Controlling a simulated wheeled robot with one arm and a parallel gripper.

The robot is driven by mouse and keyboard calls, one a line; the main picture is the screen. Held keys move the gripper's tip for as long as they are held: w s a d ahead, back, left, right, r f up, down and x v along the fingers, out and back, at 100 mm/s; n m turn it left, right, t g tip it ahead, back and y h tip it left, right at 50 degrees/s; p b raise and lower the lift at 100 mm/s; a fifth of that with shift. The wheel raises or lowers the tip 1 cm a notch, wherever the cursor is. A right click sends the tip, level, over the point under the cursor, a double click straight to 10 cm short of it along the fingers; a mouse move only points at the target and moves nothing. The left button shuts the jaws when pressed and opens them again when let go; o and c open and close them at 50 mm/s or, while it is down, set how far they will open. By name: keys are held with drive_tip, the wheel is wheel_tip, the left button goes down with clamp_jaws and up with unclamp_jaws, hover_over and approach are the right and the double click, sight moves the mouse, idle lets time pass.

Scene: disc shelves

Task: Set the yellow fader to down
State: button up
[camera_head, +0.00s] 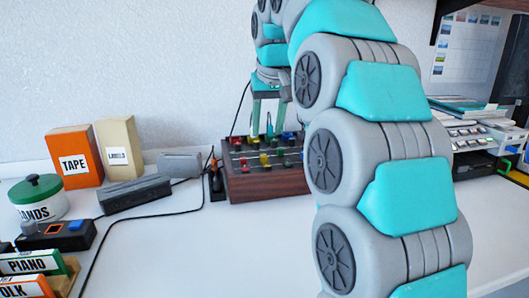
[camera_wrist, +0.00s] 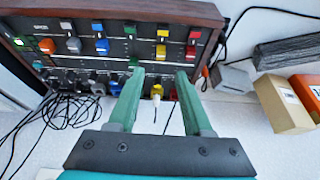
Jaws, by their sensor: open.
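The mixer panel (camera_head: 268,187) is a dark console with wooden sides and rows of coloured caps. The yellow fader (camera_head: 264,159) sits in its front row, between a red and a green cap. In the wrist view the yellow fader (camera_wrist: 161,51) lies beyond my fingertips, with a second yellow cap (camera_wrist: 163,33) above it in the picture. My gripper (camera_wrist: 158,73) is open and empty, over the panel's back part. Another yellow knob (camera_wrist: 157,90) shows between its fingers. In the head view my gripper (camera_head: 268,135) points down behind the faders. I see no contact.
Neighbouring caps stand close: red (camera_wrist: 191,53) on one side, green (camera_wrist: 134,63) on the other. Cables (camera_wrist: 65,108) lie behind the panel. A tape box (camera_head: 74,156), a labels box (camera_head: 119,148) and a grey device (camera_head: 134,194) stand left of it.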

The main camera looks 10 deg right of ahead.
sight(264, 155)
drive_tip(key=shift+s+f, duration=0.1)
drive_tip(key=shift+f, duration=0.2)
drive_tip(key=shift+x, duration=3.85)
clamp_jaws()
